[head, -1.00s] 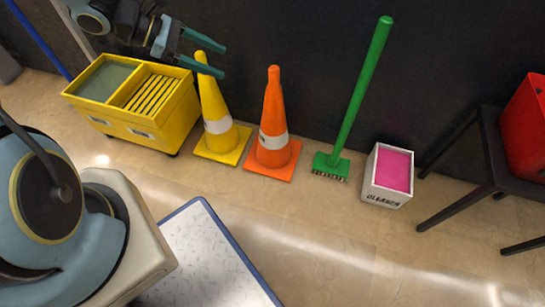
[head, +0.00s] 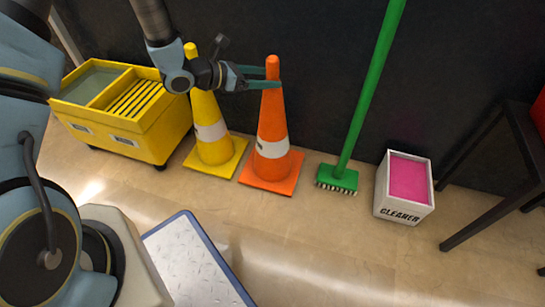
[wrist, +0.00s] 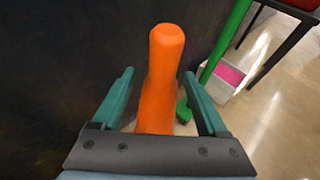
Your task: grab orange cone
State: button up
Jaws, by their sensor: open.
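The orange cone (head: 271,118) with a white band stands upright on the floor, against the dark wall, just right of a yellow cone (head: 208,118). My gripper (head: 276,77) is open at the height of the orange cone's tip. In the wrist view, the orange cone's top (wrist: 164,70) shows between the two green fingers of my gripper (wrist: 161,95), with a gap to each finger. The cone's lower part is hidden behind the gripper's palm in that view.
A yellow mop bucket (head: 125,120) stands at the left. A green broom (head: 362,105), a white cleaner box (head: 404,190) with pink contents and a dark stool (head: 505,165) stand at the right. A blue-edged white platform (head: 190,260) lies in front.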

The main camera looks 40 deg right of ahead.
jog(key=b+x, duration=0.2)
jog(key=x, duration=0.3)
jog(key=shift+s+d+r, duration=0.15)
grip_shut()
dwell(0.4)
jog(key=shift+r, duration=0.1)
dwell(0.8)
